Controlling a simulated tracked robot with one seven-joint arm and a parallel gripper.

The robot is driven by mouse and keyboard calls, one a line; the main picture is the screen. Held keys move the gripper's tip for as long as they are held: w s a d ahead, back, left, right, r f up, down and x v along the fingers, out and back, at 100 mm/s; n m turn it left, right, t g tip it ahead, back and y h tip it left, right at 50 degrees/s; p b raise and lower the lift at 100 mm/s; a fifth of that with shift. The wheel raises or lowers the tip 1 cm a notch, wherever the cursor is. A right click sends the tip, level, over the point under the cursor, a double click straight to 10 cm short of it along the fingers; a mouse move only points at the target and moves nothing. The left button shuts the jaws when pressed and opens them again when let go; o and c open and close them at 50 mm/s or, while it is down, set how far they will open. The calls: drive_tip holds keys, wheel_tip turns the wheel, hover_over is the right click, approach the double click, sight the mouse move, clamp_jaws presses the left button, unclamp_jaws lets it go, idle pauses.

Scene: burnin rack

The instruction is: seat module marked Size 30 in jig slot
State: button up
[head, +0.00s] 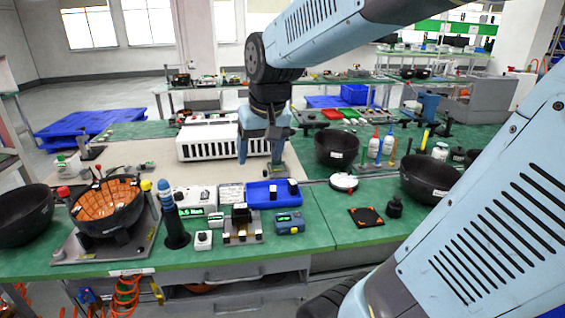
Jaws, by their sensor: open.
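My gripper (261,155) points down above the back of the bench, between its two spread fingers nothing is seen held. It is in front of the white slotted housing and behind the blue tray (258,202). Small dark modules with pale tops, one of them a module (272,188), stand in the blue tray. A small jig (243,238) with a metal base stands in front of the tray. A dark block with a pale top (239,209) stands at the jig; whether it sits in a slot is too small to tell. No Size 30 marking is readable.
A white slotted housing (200,143) stands behind. Around the jig are a blue device (289,223), a small white box (203,240) and a dark post with a blue top (173,225). Black bowls (336,150) stand right. Green bench (310,240) is clear right of the blue device.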

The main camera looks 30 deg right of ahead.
drive_tip(key=s+r+n+t, duration=0.1)
drive_tip(key=s+t, duration=0.1)
drive_tip(key=s, duration=0.8)
drive_tip(key=shift+d+r, duration=0.15)
drive_tip(key=shift+r, duration=0.1)
